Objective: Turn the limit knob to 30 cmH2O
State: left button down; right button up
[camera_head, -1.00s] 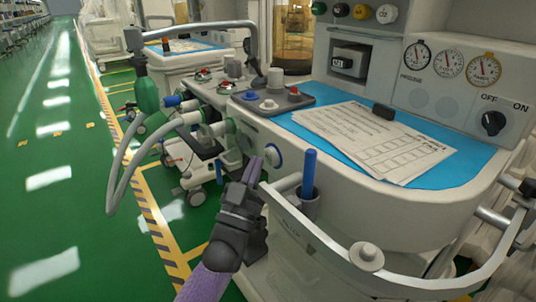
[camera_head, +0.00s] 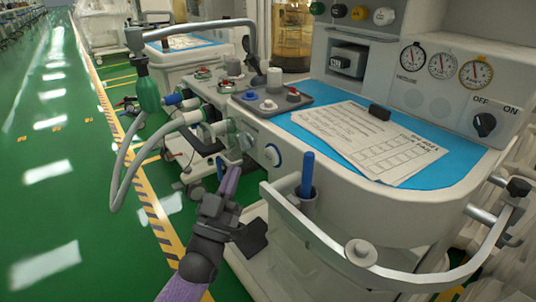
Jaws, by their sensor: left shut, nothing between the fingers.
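A round white knob with a blue ring (camera_head: 272,155) sits on the front edge of the cart's worktop, left of the blue pen-like rod. I cannot read any scale or setting on it, and no label shows which knob is the limit knob. My left gripper (camera_head: 230,178) comes up from below, with its fingers shut and empty. Its fingertips are left of and slightly below the blue-ringed knob and look apart from it. They show in front of the white and green fittings at the cart's corner. My right gripper is not in view.
A metal rail (camera_head: 330,245) curves round the cart front, with a blue rod (camera_head: 307,175) in a grey holder. Papers (camera_head: 370,140) lie on the blue mat. An OFF/ON knob (camera_head: 484,124) sits at right. Green floor is clear at left.

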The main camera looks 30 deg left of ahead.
aim_at(233, 65)
jog(key=k+j, duration=0.45)
jog(key=j, duration=0.25)
jog(key=k+j, duration=0.25)
jog(key=j, duration=0.1)
